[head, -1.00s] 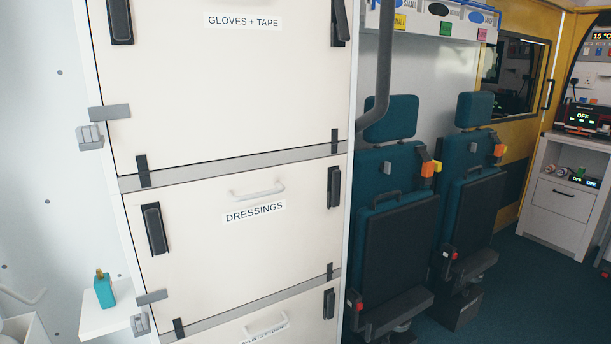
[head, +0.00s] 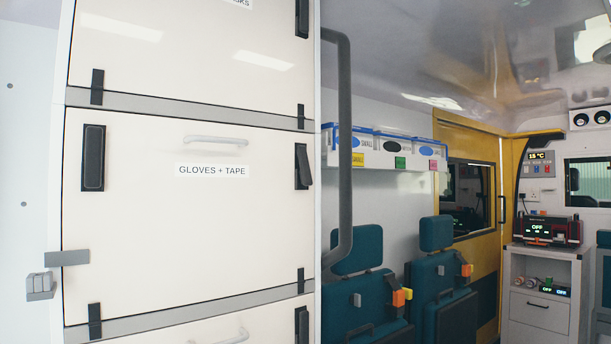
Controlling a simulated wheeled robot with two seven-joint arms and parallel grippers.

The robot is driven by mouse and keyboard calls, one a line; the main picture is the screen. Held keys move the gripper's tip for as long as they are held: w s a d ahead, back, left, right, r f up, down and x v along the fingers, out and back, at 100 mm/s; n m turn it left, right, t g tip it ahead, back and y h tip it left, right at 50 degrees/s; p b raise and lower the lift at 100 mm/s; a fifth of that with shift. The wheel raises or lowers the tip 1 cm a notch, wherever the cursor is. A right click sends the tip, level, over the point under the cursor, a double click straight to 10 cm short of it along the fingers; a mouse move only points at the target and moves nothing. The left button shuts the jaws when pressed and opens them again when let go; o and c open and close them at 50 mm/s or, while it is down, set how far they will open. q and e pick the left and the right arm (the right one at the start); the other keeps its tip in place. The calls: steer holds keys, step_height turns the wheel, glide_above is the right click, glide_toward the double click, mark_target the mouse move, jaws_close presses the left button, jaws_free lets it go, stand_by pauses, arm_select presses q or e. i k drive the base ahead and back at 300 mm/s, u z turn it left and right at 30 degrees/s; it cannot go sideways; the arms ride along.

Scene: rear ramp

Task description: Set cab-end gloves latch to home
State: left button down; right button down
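The locker door labelled "GLOVES + TAPE" (head: 140,215) is closed and fills the middle left of the head view. It has a black latch near each upper corner. The right latch (head: 303,166), on the side towards the yellow bulkhead, has its lever tilted, with its lower end out to the right of its base plate. The left latch (head: 93,158) sits straight and upright on its plate. A pale handle (head: 216,140) is above the label. Neither of my grippers is in view.
A dark grab pole (head: 345,130) runs down just right of the lockers and bends towards them below the right latch. Teal seats (head: 358,250) stand beyond it. The yellow bulkhead (head: 482,150) and a white cabinet (head: 540,320) are further back.

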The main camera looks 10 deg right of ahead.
mark_target(307, 178)
steer(key=z, duration=0.55)
steer(key=k, duration=0.65)
steer(key=z, duration=0.3)
steer(key=i, duration=1)
steer(key=u, duration=1.3)
steer(key=i, duration=0.5)
steer(key=u, duration=0.4)
